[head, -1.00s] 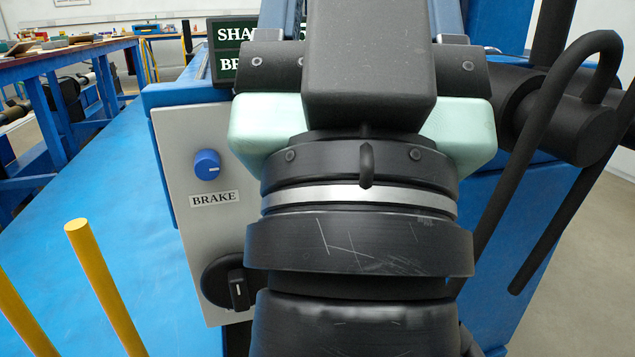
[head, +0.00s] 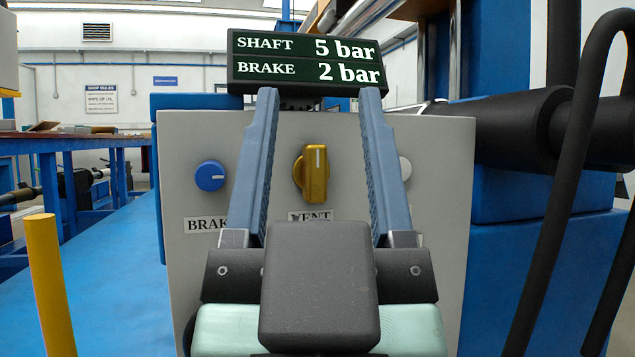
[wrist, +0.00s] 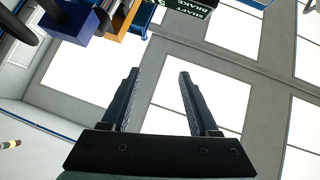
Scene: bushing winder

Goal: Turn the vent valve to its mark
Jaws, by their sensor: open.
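The vent valve (head: 314,174) is a gold knob with an upright grip bar on the grey panel. A pale line on the bar's upper part points up. Its VENT label below is partly covered by my gripper, and I cannot make out a separate target mark. My gripper (head: 319,93) is open and empty, its blue-grey fingers pointing up in front of the panel. The valve shows between the fingers in the head view, but they do not touch it. In the wrist view my gripper (wrist: 158,73) has only ceiling between its fingers.
A display (head: 307,60) above the panel reads SHAFT 5 bar and BRAKE 2 bar. A blue BRAKE knob (head: 210,176) is left of the valve; a pale round part (head: 404,168) is partly hidden at right. Black hoses (head: 560,200) and a yellow post (head: 50,285) flank the panel.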

